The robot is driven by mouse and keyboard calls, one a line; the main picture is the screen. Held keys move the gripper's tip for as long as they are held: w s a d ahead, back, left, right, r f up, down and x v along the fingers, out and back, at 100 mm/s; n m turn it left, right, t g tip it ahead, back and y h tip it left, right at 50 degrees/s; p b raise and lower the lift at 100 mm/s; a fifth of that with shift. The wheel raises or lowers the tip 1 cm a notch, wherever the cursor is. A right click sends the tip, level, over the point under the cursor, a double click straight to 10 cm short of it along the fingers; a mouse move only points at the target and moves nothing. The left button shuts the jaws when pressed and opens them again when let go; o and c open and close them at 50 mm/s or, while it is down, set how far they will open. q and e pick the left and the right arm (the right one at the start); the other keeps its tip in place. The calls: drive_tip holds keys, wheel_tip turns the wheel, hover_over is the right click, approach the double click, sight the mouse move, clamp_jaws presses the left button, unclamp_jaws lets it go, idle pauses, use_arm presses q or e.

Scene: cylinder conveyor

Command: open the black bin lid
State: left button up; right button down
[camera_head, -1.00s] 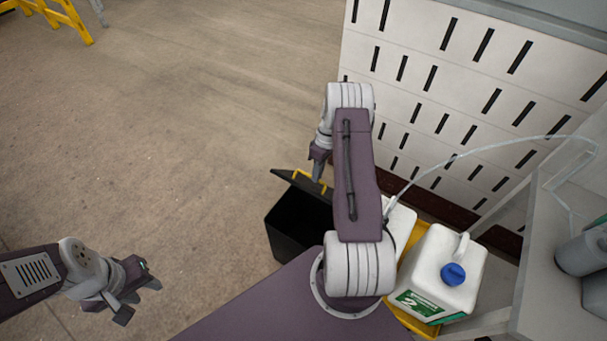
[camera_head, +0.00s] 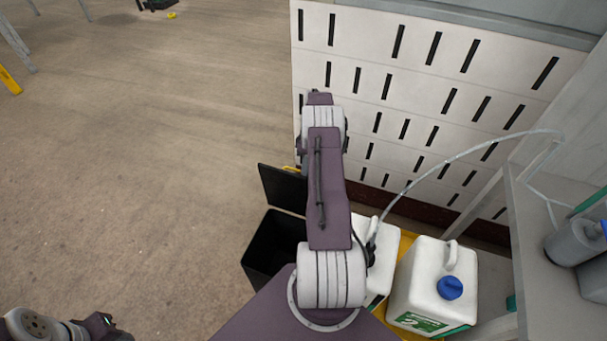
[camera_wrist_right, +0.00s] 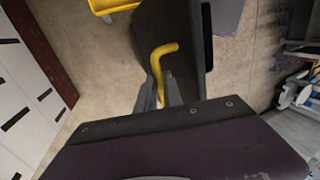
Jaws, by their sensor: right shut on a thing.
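The black bin (camera_head: 262,246) stands on the floor left of my right arm in the head view, its dark inside partly exposed. Its black lid (camera_head: 283,190) stands raised and tilted up at the bin's far side. The lid's yellow handle (camera_wrist_right: 162,58) is between the fingers of my right gripper (camera_wrist_right: 159,92) in the right wrist view, and the gripper is shut on it. In the head view my right arm hides that gripper and part of the lid. My left gripper (camera_head: 103,326) is low at the left edge, partly cut off, away from the bin.
White jugs, one with a blue cap (camera_head: 450,288), stand on a yellow tray (camera_head: 405,243) right of my right arm. A slotted white wall panel (camera_head: 420,75) rises behind the bin. A grey shelf (camera_head: 530,225) stands at right.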

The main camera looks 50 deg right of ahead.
drive_tip(key=shift+s+f, duration=0.1)
drive_tip(key=shift+f, duration=0.1)
drive_tip(key=c, duration=1.8)
unclamp_jaws()
drive_tip(key=o, duration=0.3)
drive_tip(key=shift+d, duration=0.1)
drive_tip(key=p+v, duration=0.1)
drive_tip(key=v, duration=0.8)
